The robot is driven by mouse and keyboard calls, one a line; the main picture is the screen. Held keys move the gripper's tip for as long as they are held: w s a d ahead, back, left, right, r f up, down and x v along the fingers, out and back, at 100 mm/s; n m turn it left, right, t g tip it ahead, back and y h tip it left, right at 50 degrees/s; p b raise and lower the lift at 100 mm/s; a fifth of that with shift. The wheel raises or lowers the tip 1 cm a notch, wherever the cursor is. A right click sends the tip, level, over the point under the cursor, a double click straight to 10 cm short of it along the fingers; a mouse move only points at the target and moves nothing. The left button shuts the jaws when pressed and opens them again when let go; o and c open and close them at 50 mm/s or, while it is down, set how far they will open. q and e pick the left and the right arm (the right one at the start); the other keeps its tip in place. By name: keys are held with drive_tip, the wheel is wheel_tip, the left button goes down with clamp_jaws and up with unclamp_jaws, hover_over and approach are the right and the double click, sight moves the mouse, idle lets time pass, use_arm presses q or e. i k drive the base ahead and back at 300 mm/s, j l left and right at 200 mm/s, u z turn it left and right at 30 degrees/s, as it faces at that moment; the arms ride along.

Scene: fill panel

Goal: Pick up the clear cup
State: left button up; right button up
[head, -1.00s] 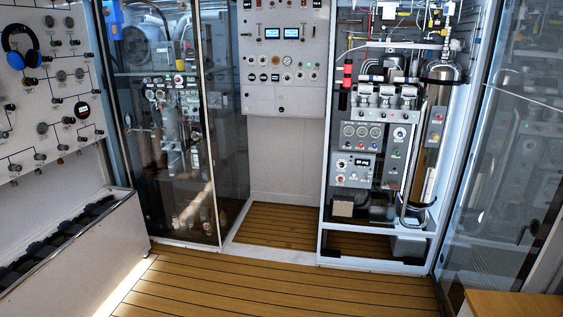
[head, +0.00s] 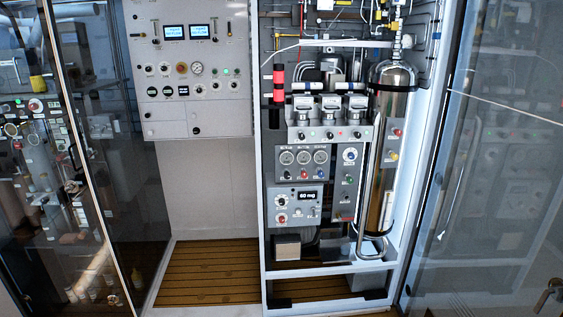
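I cannot make out a clear cup in the head view. An open white-framed cabinet (head: 262,190) stands right of centre. Inside it, several small silver-topped fittings (head: 329,107) sit in a row on a grey unit, and I cannot tell whether any of them is a cup. Neither of my grippers is in view.
In the cabinet are a tall silver cylinder (head: 388,150) and a grey display panel (head: 297,205). A white control panel (head: 190,125) hangs left of it. Glass doors (head: 490,180) stand at right and left. Wooden slatted floor (head: 210,272) is clear below the control panel.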

sight(346, 246)
drive_tip(key=i+z, duration=0.2)
drive_tip(key=i, duration=0.6)
drive_tip(key=i+j+z, duration=0.15)
drive_tip(key=i, duration=0.7)
